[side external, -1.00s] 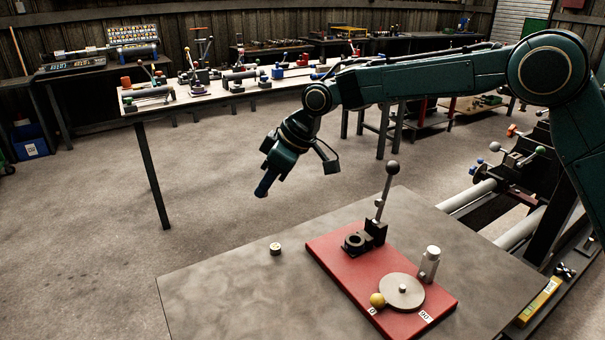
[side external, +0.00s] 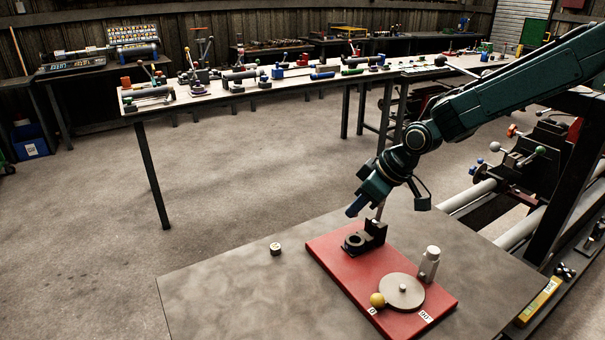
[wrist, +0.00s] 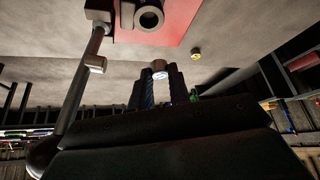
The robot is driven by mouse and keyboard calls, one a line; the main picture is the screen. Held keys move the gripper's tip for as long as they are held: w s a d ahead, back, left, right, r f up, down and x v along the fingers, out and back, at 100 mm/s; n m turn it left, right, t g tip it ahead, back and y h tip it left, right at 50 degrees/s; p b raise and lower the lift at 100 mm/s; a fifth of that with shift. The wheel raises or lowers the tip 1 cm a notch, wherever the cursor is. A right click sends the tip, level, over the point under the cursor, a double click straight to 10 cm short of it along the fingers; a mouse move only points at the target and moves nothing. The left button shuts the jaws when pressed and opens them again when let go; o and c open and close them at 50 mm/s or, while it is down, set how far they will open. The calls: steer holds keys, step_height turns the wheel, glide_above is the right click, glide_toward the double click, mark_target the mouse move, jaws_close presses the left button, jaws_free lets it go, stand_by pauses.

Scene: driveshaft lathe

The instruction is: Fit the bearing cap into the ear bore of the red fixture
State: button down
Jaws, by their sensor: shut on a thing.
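The red fixture (side external: 385,285) lies on the table, with a black ring-shaped bore piece (side external: 354,242) at its far end. The ring also shows at the top of the wrist view (wrist: 149,17), with its bore empty. My gripper (side external: 353,209) is above and just behind this ring, pointing down to the left. In the wrist view my gripper (wrist: 160,84) is shut on a small cylinder with a pale end face, which looks like the bearing cap (wrist: 160,68). The held cap is apart from the ring. In the side view it cannot be made out.
A similar small round part (side external: 275,249) lies on the table left of the fixture. A lever (wrist: 77,85) stands close beside my gripper. The fixture carries a grey disc (side external: 402,291), a yellow ball (side external: 377,300) and a silver post (side external: 429,263).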

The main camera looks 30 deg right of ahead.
steer(key=shift+s+d+f, duration=0.1)
steer(key=shift+s+d, duration=0.25)
steer(key=shift+d, duration=0.05)
steer(key=shift+f, duration=0.2)
glide_above(350, 240)
steer(key=s, duration=0.2)
steer(key=shift+d+f, duration=0.25)
steer(key=shift+f, duration=1.1)
steer(key=shift+d+f, duration=0.2)
steer(key=shift+f, duration=1.15)
steer(key=shift+s+f, duration=0.1)
steer(key=shift+f, duration=0.4)
stand_by(3.9)
